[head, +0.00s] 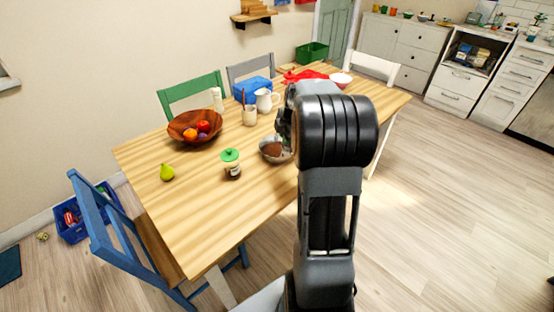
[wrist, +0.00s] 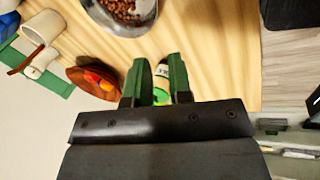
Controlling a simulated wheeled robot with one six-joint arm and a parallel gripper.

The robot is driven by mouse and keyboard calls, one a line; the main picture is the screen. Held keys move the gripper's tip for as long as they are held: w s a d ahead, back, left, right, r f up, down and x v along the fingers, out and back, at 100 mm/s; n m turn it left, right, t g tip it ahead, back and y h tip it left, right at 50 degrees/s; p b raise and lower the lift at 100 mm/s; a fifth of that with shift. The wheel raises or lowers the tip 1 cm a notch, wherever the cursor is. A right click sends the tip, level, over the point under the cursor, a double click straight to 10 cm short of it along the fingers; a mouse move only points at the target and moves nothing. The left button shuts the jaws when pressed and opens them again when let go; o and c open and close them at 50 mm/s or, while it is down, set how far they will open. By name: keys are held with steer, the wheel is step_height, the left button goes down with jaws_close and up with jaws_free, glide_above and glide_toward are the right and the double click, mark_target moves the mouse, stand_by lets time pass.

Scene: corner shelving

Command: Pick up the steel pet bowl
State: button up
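The steel pet bowl (head: 266,157) stands on the wooden table, just left of my arm, with brown kibble in it. It also shows at the top edge of the wrist view (wrist: 124,30), partly cut off. In the wrist view my gripper (wrist: 157,62) has its two green fingers apart with nothing held between them. The bowl lies beyond the fingertips, apart from them. In the head view my arm hides most of the gripper.
A jar with a green lid (head: 231,161) stands left of the bowl and shows behind the fingers. The table's front left is clear.

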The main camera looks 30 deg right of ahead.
steer(key=n, duration=0.2)
glide_toward(286, 158)
steer(key=x, duration=0.5)
steer(key=shift+d+b, duration=0.15)
steer(key=shift+b, duration=0.15)
steer(key=shift+p+x, duration=0.35)
steer(key=shift+x, duration=2.7)
steer(key=shift+w, duration=0.15)
steer(key=shift+c, duration=0.5)
jaws_close()
steer(key=shift+r, duration=0.1)
